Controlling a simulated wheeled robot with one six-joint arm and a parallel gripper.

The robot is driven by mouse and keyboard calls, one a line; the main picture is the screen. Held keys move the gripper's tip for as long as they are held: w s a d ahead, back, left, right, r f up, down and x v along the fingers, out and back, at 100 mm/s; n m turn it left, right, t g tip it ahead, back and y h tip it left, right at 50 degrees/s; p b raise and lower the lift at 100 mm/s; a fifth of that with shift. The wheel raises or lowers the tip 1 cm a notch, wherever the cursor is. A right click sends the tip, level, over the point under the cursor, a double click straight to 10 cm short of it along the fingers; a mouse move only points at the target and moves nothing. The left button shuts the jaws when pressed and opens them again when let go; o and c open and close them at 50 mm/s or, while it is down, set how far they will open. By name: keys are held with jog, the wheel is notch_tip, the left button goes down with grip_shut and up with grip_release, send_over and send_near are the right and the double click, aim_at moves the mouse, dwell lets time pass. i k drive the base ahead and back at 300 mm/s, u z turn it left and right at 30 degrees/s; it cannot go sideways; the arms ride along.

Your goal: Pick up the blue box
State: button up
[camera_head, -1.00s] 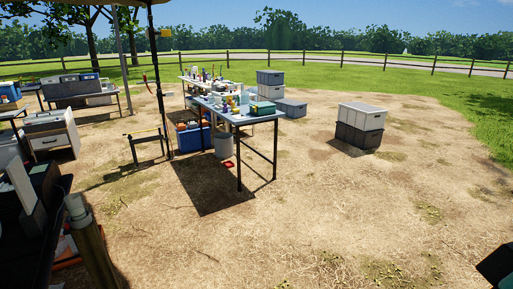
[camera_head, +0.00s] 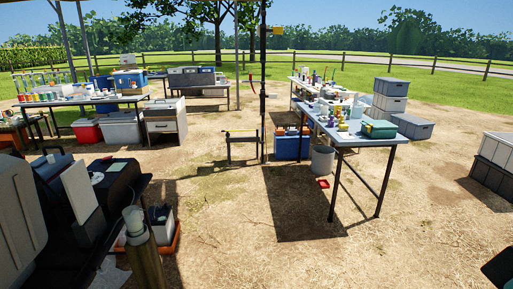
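Several blue boxes show, and I cannot tell which one the task means. Another blue container (camera_head: 103,83) is just left of that cooler, partly hidden. All are well away from me, and nothing holds them. No gripper fingers show; only a dark part of mine is at the lower right corner.
The near right table (camera_head: 372,139) carries bottles and a green case (camera_head: 379,129). Grey crates (camera_head: 390,96) stand right. Dark equipment (camera_head: 110,190) fills the near left. Open straw-covered ground lies in the middle.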

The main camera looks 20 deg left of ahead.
aim_at(50, 173)
jog(key=u, duration=0.95)
jog(key=i, duration=0.9)
jog(key=u, duration=1.2)
jog(key=i, duration=0.25)
jog(key=u, duration=0.1)
